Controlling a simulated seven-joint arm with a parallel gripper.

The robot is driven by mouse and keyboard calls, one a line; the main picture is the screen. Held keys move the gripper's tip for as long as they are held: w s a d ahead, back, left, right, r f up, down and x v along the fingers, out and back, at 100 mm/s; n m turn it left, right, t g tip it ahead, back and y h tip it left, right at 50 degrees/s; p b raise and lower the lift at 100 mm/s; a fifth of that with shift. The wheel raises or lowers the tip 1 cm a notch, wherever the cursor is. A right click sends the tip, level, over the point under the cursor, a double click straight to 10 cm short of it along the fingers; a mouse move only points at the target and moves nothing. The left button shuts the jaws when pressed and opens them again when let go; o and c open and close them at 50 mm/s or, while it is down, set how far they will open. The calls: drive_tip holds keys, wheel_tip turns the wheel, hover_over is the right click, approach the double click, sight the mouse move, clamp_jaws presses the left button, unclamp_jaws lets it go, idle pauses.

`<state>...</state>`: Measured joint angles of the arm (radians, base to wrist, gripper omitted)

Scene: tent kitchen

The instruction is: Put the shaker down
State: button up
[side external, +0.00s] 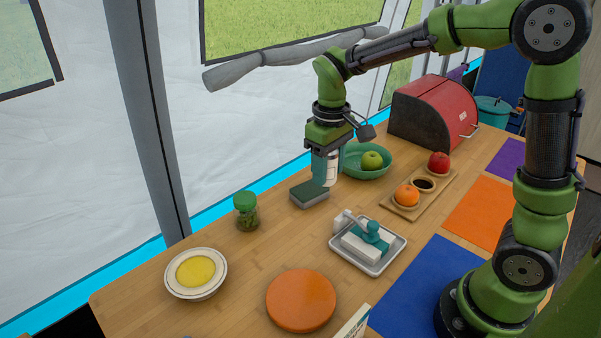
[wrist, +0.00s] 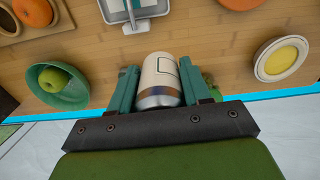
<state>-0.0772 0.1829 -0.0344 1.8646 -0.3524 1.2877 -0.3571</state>
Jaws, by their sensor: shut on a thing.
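The shaker (wrist: 159,78) is a cream cylinder with a dark outline on its side and a silver and brown end towards the wrist camera. My gripper (wrist: 159,88) is shut on it, one teal finger on each side. In the side view my gripper (side external: 325,172) points down over the table, left of the green bowl, and part of the pale shaker (side external: 332,168) shows beside a teal finger. The finger hides the rest. I cannot tell whether the shaker's lower end touches the table.
A grey block (side external: 310,197) shows at the teal finger's lower end. The green bowl (side external: 353,171) with an apple is close on the right. Bare wood (side external: 290,240) lies between jar and tray.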

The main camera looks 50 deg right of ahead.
drive_tip(key=s+d+m, duration=0.3)
drive_tip(key=d, duration=0.4)
drive_tip(key=s+d+m, duration=0.3)
drive_tip(key=s+d, duration=0.1)
drive_tip(key=d, duration=0.4)
drive_tip(key=s+d+f+m, duration=0.6)
drive_tip(key=s+f+m, duration=0.3)
drive_tip(key=s+m, duration=0.25)
drive_tip(key=shift+n, duration=0.45)
drive_tip(key=w+d, duration=0.3)
drive_tip(key=d, duration=0.1)
drive_tip(key=w+d, duration=0.3)
drive_tip(key=d, duration=0.1)
drive_tip(key=w+d+f, duration=0.1)
drive_tip(key=w+d, duration=0.2)
drive_tip(key=shift+w+d, duration=0.35)
drive_tip(key=shift+d, duration=0.05)
drive_tip(key=shift+f, duration=1.75)
drive_tip(key=shift+f, duration=0.1)
drive_tip(key=shift+f, duration=0.5)
